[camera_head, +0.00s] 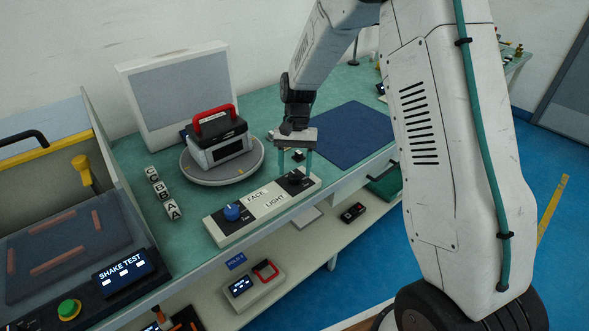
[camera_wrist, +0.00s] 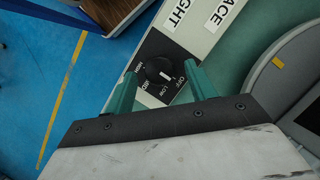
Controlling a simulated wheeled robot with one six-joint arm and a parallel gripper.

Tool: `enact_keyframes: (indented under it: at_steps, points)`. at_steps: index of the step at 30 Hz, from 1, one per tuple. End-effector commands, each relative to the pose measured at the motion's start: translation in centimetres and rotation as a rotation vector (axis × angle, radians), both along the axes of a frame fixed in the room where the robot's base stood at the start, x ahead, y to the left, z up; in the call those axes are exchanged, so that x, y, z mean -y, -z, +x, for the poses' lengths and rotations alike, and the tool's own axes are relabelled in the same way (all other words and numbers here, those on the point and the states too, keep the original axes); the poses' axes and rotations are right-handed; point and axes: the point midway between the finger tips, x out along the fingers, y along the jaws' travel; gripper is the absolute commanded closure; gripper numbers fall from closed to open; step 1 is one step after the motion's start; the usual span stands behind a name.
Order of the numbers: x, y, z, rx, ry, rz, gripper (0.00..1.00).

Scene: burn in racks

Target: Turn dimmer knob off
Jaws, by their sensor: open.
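The black dimmer knob (camera_wrist: 158,69) is on a dark plate at the LIGHT end of a pale control panel (camera_head: 237,232). OFF, LOW, MED and HIGH marks surround it in the wrist view. Its white pointer slants down and right towards the LOW and OFF side; I cannot tell which mark it meets. My gripper (camera_wrist: 160,75) is open, its two green fingers on either side of the knob, with a visible gap in the wrist view. In the head view, my gripper (camera_head: 294,169) points down over the knob (camera_head: 297,178).
A blue knob (camera_head: 232,212) sits at the panel's FACE end. A round turntable (camera_head: 240,176) with a red-handled device (camera_head: 217,137) stands behind the panel. Lettered cubes (camera_head: 162,193) lie to the left. A blue mat (camera_head: 340,134) leaves clear space behind right.

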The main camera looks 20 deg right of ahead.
Motion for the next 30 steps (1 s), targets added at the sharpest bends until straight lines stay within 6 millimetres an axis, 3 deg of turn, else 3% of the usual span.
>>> enact_keyframes:
  at_steps: [6,12,30]
  points:
    - [0.6,-3.6,1.4,0.005,0.000,0.000,0.44]
    - [1.0,-5.8,2.2,0.004,0.001,0.000,0.44]
    - [1.1,-6.2,2.3,0.005,-0.018,0.006,0.44]
